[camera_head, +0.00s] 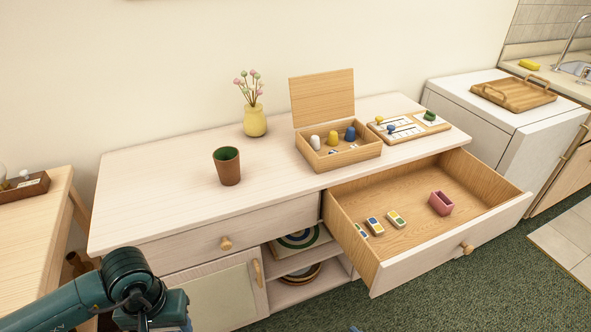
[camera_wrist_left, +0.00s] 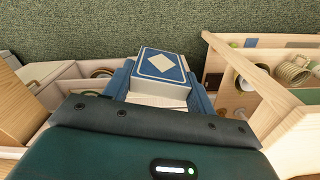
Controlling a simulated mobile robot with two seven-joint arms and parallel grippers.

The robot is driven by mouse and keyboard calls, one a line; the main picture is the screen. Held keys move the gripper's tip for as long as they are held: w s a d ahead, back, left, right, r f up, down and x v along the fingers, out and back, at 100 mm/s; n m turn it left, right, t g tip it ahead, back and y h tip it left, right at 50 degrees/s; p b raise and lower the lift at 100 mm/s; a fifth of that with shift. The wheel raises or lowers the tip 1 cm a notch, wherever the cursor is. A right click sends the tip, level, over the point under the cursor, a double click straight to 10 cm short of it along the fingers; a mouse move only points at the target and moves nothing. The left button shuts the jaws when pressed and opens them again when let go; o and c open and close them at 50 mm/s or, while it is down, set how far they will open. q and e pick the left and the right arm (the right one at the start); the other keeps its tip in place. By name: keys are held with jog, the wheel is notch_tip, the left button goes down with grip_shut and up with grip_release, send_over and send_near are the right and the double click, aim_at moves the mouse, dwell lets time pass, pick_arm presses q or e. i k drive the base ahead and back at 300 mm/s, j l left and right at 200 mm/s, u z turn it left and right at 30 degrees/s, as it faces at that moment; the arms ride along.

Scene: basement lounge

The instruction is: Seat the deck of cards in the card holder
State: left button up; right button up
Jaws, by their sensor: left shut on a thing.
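The deck of cards (camera_wrist_left: 162,64), blue with a white border and white diamond, is held between the fingers of my left gripper (camera_wrist_left: 160,82) in the left wrist view. Green carpet shows beyond it. In the head view my left gripper (camera_head: 165,312) is at the bottom left, in front of the cabinet, and its fingers are mostly cut off by the frame. A small pink open-topped box (camera_head: 436,207), which looks like the card holder, stands in the open drawer (camera_head: 440,255) at right. It looks empty. My right gripper is not seen.
Small coloured blocks (camera_head: 375,226) lie in the drawer left of the pink box. On the cabinet top (camera_head: 165,190) stand a brown cup (camera_head: 228,172), a yellow vase (camera_head: 255,122), an open wooden box (camera_head: 345,156) and a game board (camera_head: 418,128). The top's left part is clear.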

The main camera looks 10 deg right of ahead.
aim_at(438, 201)
jog(key=z, duration=2.8)
jog(key=i+j+z, duration=0.15)
jog(key=i, duration=0.3)
jog(key=i+j+z, duration=0.1)
jog(key=i+j, duration=0.15)
jog(key=i, duration=0.25)
jog(key=i+j, duration=0.15)
jog(key=i, duration=0.25)
jog(key=i+j, duration=0.1)
jog(key=i, duration=0.3)
jog(key=i+j, duration=0.15)
jog(key=i, duration=0.25)
jog(key=i+l+u, duration=0.1)
jog(key=i, duration=1.3)
jog(key=i+u, duration=0.15)
jog(key=u, duration=2.75)
jog(key=i+u, duration=0.1)
jog(key=u, duration=0.6)
